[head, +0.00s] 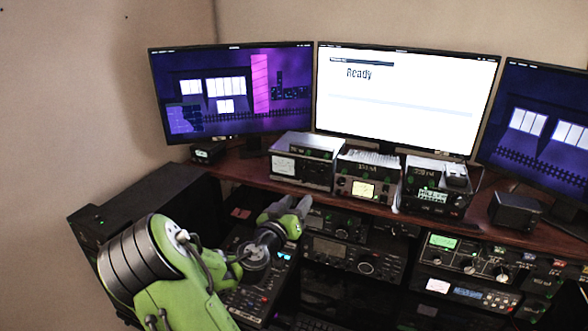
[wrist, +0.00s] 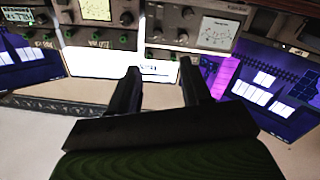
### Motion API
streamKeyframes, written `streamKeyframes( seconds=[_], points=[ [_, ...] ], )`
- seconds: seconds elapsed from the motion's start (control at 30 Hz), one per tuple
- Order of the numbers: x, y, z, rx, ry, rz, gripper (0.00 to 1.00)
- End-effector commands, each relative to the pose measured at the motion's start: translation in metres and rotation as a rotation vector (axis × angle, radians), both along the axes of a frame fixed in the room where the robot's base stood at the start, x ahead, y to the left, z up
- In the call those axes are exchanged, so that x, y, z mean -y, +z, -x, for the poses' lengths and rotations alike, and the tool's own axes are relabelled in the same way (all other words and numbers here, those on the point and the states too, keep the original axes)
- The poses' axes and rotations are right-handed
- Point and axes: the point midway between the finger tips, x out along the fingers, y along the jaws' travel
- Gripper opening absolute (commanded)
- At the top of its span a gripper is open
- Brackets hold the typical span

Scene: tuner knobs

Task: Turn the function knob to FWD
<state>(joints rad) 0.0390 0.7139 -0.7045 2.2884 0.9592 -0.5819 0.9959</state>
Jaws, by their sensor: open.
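My gripper (head: 297,204) is in front of the radio desk at left of centre in the head view. In the wrist view, which looks upside down, its two dark fingers (wrist: 160,75) stand apart with nothing between them. A grey box with a white meter (head: 285,166) sits on the shelf beyond it. In the wrist view this meter box (wrist: 215,30) shows beyond the fingers, with dark knobs (wrist: 183,37) beside the meter. My gripper is apart from these knobs. The function knob and its FWD mark are too small to tell among the several knobs.
Two more units, one with a yellow meter (head: 362,189) and one at its right (head: 436,187), share the wooden shelf (head: 240,168). Monitors (head: 408,100) stand behind. More radios (head: 352,256) fill the space below, and a control panel (head: 258,290) lies under my arm.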

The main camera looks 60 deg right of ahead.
Motion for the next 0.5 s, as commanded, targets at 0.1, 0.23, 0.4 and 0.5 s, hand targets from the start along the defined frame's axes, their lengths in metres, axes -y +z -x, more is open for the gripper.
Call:
streamKeyframes(
  seconds=[0.1, 0.23, 0.4, 0.5],
  points=[
    [0.018, 0.003, 0.0, 0.001, -0.004, 0.0, 0.48],
    [0.05, 0.004, -0.003, 0.001, -0.005, -0.001, 0.48],
    [0.093, 0.004, -0.008, 0.001, -0.003, -0.001, 0.48],
    [0.117, 0.004, -0.011, 0.001, -0.003, -0.001, 0.48]
  ],
)
